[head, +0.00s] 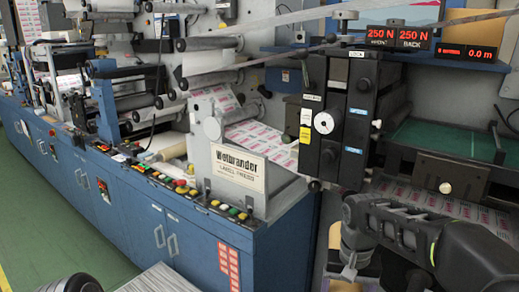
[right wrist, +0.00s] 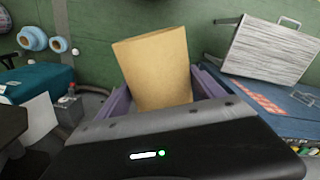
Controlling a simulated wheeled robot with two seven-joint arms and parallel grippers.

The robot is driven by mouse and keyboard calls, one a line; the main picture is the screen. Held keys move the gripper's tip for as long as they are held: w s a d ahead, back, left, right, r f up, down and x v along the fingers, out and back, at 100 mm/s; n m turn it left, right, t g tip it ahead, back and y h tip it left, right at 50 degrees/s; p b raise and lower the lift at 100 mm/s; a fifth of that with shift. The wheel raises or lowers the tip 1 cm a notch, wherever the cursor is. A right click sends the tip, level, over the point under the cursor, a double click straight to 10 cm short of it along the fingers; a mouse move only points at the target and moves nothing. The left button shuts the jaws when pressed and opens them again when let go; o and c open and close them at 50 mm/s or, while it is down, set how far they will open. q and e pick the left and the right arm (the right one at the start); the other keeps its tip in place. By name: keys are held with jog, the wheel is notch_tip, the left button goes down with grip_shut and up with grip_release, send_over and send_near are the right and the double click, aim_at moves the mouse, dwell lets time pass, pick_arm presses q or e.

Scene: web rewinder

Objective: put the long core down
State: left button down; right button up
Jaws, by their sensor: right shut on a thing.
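In the right wrist view, a plain tan cardboard piece (right wrist: 155,68), which looks like the long core, stands up between the purple fingers of my right gripper (right wrist: 162,84). The gripper is shut on it. Its lower end is hidden behind the gripper body, and its full length does not show. In the head view, my dark right arm comes in from the lower right, in front of the machine, and its fingers cannot be made out there.
A blue label press (head: 150,215) with buttons along its edge runs across the head view. A black unit with a white knob (head: 323,123) stands near my right arm. Green floor is open at left.

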notch_tip(320, 180, down, 7)
jog(key=w+n, duration=0.2)
jog(key=shift+r+n, duration=0.2)
jog(key=shift+n, duration=0.1)
